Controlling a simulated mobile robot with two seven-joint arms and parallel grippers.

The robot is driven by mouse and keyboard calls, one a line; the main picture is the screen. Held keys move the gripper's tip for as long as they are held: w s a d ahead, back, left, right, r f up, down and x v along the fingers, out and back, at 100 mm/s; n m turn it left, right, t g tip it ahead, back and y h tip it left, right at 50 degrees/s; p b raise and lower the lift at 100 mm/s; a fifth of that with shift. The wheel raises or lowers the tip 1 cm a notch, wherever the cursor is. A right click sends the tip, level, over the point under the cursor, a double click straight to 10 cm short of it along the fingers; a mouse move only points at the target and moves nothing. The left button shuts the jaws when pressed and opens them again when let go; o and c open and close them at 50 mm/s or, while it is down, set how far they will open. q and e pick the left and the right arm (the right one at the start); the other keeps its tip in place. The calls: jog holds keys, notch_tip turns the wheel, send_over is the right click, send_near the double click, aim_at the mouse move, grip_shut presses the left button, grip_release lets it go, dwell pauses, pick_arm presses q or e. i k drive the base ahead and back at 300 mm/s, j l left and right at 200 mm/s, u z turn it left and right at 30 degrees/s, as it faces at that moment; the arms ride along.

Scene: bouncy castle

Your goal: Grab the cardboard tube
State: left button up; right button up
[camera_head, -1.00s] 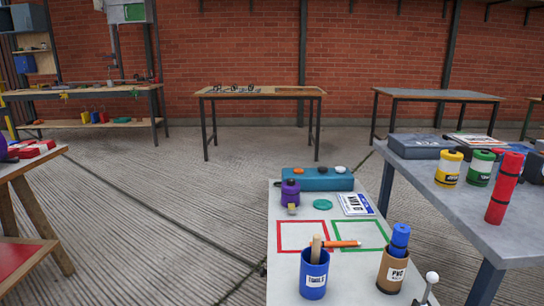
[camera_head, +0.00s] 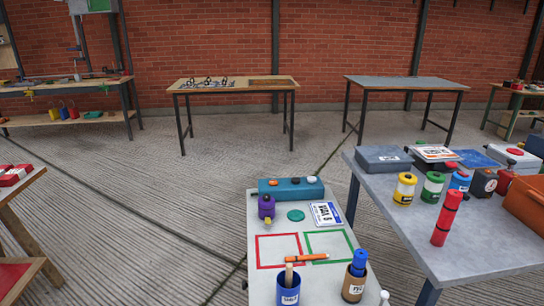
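No thing is plainly a cardboard tube. A brown cardboard-coloured cup (camera_head: 353,287) with a white label stands at the front right of the near white table, with a blue roll (camera_head: 359,262) upright in it. A tall red cylinder (camera_head: 446,219) with dark bands stands upright on the grey table to the right. I cannot tell which of these is the tube. Neither of my grippers is in view.
The white table (camera_head: 265,277) also holds a blue cup (camera_head: 289,289), an orange marker (camera_head: 307,257), a purple container (camera_head: 266,206) and a teal box (camera_head: 291,189). The grey table (camera_head: 483,246) bears several coloured canisters and an orange box (camera_head: 525,204). Open concrete floor (camera_head: 150,210) lies left.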

aim_at(352, 287)
jog(key=i+l+z, duration=0.2)
jog(key=l, duration=0.3)
jog(key=i+l+z, duration=0.15)
jog(key=l, duration=0.3)
jog(key=i+l+z, duration=0.2)
jog(key=i+l, duration=0.2)
